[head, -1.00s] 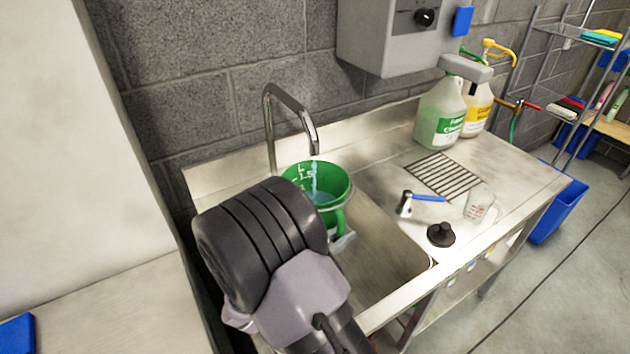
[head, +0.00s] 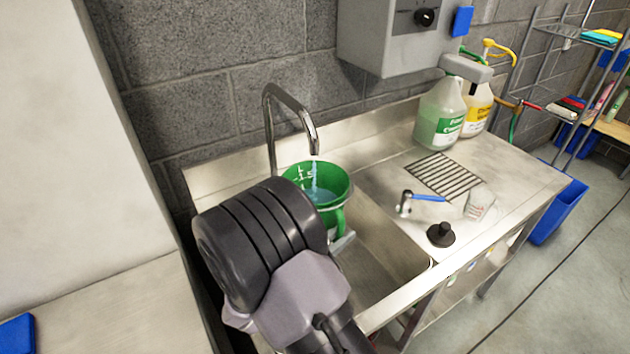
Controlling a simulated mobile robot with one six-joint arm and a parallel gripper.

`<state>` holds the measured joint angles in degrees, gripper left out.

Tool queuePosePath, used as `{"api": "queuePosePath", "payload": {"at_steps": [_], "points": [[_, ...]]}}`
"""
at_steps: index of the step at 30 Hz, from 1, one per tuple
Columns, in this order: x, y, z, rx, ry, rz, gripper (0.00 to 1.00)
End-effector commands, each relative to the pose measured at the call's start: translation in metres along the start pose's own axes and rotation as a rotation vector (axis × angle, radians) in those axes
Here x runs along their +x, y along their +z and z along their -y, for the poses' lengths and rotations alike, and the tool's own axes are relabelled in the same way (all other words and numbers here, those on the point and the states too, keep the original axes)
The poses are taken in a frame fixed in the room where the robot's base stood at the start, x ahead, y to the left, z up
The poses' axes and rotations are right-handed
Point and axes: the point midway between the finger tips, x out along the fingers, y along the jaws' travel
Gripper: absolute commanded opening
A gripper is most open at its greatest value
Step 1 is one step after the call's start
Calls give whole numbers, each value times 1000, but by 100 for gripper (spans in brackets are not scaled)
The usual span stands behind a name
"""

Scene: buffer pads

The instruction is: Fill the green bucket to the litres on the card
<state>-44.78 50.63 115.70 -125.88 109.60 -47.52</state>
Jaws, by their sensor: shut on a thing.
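The green bucket (head: 336,218) is upright under the tap spout (head: 313,145), in the sink (head: 375,255). A thin stream of water runs from the spout into it, and bluish water (head: 322,195) shows inside. White litre marks show on its inner wall, one reading about 1.5. My gripper (head: 343,241) is mostly hidden behind my dark wrist. A small grey part of it shows low beside the bucket, and it is shut on the bucket. The exact grip is hidden. The blue-handled tap lever (head: 428,198) is right of the basin. No readable card is in view.
A black plunger-like stopper (head: 440,235) and a clear measuring jug (head: 480,204) stand on the drainboard near a drain grille (head: 447,176). Two large bottles (head: 440,115) stand at the back right, below a grey wall box (head: 400,35). A blue bin (head: 556,208) is beyond the sink.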

Motion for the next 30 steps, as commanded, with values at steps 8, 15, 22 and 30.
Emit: {"api": "queuePosePath", "payload": {"at_steps": [8, 15, 22, 30], "points": [[0, 1, 0, 5, -1, 1, 0], [-5, 2, 4, 3, 0, 1, 0], [-32, 4, 32, 2, 2, 1, 0], [-73, 5, 76, 1, 3, 2, 0]]}}
